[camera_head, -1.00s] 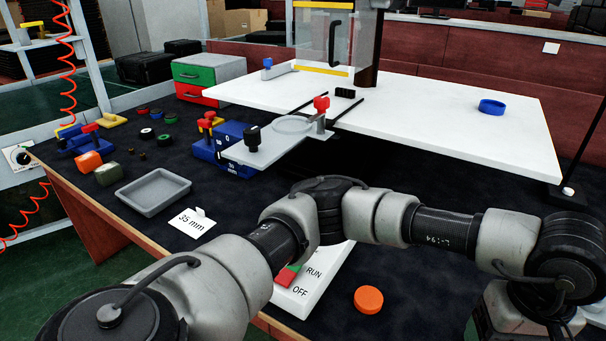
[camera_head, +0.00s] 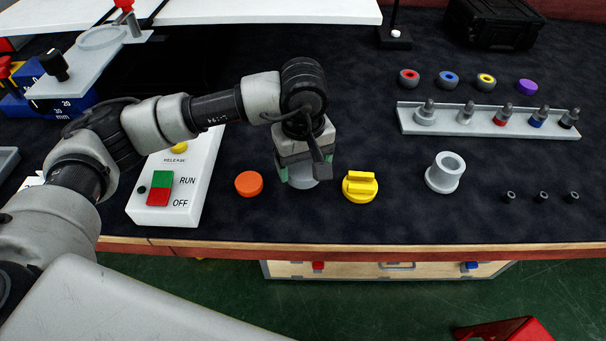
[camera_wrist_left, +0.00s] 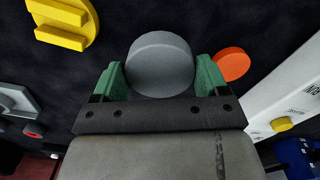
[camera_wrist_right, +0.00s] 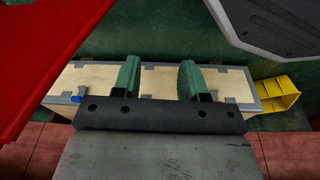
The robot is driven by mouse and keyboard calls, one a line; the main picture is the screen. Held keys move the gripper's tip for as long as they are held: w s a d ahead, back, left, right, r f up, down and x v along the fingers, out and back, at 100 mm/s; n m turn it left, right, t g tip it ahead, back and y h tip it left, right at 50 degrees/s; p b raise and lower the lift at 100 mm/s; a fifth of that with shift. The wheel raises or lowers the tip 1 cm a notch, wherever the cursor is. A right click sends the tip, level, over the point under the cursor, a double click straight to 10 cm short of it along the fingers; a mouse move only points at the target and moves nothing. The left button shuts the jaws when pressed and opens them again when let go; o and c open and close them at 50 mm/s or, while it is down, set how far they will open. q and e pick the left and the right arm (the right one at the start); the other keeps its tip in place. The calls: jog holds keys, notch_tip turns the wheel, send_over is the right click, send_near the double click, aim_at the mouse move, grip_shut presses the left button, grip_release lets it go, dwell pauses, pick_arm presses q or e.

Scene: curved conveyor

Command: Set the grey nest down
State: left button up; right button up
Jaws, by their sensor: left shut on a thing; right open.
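My left gripper (camera_head: 303,176) is shut on the grey nest (camera_head: 303,183), a round grey piece, over the dark mat between the orange disc (camera_head: 249,184) and the yellow piece (camera_head: 360,187). In the left wrist view the grey nest (camera_wrist_left: 160,66) sits between the green fingers of the left gripper (camera_wrist_left: 161,77). Most of the nest is hidden by the gripper in the head view, and I cannot tell whether it touches the mat. My right gripper (camera_wrist_right: 158,80) is open and empty in the right wrist view, away from the mat's objects.
A grey flanged cylinder (camera_head: 445,173) stands further right. Behind it is a grey rack (camera_head: 408,121) with several pegs. The RUN/OFF box (camera_head: 207,143) lies to the left. The table's front edge (camera_head: 400,251) is close. A wooden drawer box (camera_wrist_right: 70,93) is below the right gripper.

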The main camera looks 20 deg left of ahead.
aim_at(303, 166)
pick_arm(q)
notch_tip(303, 166, down, 4)
jog(key=shift+r, duration=0.25)
jog(key=shift+f, duration=0.25)
pick_arm(e)
jog(key=shift+w+r, duration=0.25)
pick_arm(q)
jog(key=shift+f, duration=0.1)
pick_arm(e)
jog(key=shift+r, duration=0.15)
pick_arm(q)
jog(key=o, duration=1)
jog(key=shift+c, duration=0.2)
pick_arm(e)
jog(key=shift+w+r, duration=0.1)
jog(key=shift+r, duration=0.1)
